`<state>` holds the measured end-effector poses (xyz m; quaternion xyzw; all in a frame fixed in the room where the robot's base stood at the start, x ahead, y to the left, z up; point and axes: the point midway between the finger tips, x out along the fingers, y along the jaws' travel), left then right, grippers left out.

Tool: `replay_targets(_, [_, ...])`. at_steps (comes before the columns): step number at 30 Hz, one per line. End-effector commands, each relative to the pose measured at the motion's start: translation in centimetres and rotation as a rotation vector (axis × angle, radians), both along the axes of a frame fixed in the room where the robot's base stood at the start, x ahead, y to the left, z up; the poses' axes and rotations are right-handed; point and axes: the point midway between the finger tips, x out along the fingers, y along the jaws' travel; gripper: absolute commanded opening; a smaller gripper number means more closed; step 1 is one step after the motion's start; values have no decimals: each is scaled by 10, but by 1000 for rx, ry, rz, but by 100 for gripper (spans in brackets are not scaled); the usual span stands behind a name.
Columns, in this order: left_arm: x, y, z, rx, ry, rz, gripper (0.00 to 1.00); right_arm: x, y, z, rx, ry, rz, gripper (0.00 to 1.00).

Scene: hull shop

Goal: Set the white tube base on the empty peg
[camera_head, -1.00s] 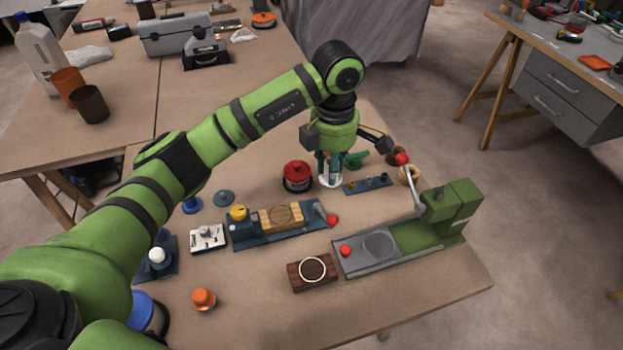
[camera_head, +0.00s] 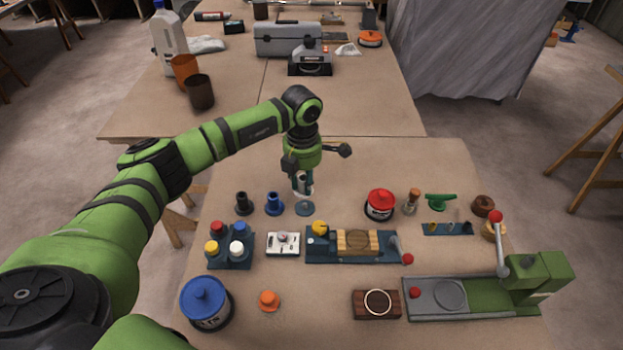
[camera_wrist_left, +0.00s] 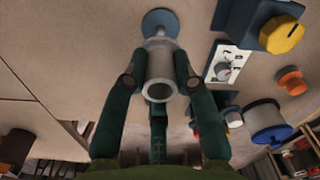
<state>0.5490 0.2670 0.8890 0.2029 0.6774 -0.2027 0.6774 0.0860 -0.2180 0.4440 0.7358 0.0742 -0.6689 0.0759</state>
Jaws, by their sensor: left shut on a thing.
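My left gripper (camera_head: 302,184) is shut on the white tube base (camera_head: 303,190), low over the table's back part. In the left wrist view the white tube base (camera_wrist_left: 160,70) sits between the gripper's dark fingers (camera_wrist_left: 158,85), its open end toward the camera. The empty peg, with a round blue-grey foot (camera_head: 305,209), stands just in front of the gripper in the head view. Its foot (camera_wrist_left: 160,22) also shows beyond the tube's far end; the tube hides part of it. Whether tube and peg touch, I cannot tell. My right gripper is not in view.
A black tube base (camera_head: 243,204) and a blue one (camera_head: 274,204) stand left of the peg. A red-lidded pot (camera_head: 380,205) stands to the right. A vise-like fixture (camera_head: 350,244) and a white switch box (camera_head: 283,243) lie in front.

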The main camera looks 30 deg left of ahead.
Motion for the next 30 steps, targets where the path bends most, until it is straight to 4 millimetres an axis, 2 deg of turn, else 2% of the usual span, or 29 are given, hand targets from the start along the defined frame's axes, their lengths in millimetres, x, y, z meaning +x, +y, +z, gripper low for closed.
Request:
replay_targets(16, [0, -1, -51, -1, 1, -1, 0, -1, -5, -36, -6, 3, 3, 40])
replay_targets(30, [0, -1, -55, 0, 0, -2, 0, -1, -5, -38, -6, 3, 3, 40])
